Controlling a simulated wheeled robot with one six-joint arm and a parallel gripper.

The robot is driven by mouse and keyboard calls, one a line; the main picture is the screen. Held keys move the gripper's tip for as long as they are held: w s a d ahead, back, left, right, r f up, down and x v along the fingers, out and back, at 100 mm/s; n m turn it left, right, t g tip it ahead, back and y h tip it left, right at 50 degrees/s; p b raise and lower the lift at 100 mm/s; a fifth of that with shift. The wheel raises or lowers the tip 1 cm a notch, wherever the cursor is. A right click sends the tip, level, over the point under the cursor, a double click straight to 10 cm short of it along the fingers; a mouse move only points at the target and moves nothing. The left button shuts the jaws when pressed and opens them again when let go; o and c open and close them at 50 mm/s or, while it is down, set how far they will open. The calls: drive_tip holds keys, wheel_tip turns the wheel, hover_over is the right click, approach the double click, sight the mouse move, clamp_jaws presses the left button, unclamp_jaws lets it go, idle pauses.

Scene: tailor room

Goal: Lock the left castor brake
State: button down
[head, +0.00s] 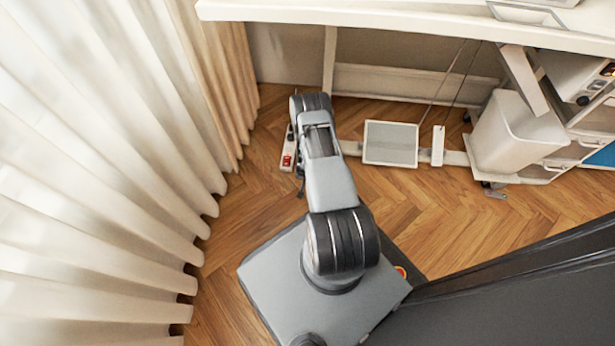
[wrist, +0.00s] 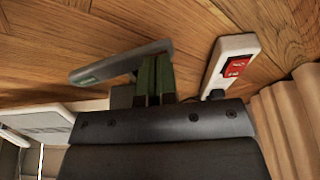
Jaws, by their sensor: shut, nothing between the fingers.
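A grey pedal-like lever (wrist: 122,62), apparently the left castor brake, shows in the wrist view just above the floor. A green mark is on its left end. My gripper (wrist: 155,78) has its two dark green fingers together and empty, close to the lever's right part. I cannot tell whether they touch it. The castor's wheel is hidden behind my gripper. In the head view my arm covers the left castor and most of my gripper.
A white power strip (head: 288,150) with a red switch lies left of my gripper, near the curtain (head: 222,80). It also shows in the wrist view (wrist: 229,62). The table's treadle plate (head: 391,143) and a white bin (head: 515,130) are to the right. Open wooden floor (head: 450,215) lies in front.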

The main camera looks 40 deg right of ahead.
wheel_tip(320, 180, up, 7)
drive_tip(key=p, duration=0.5)
idle(0.3)
idle(0.5)
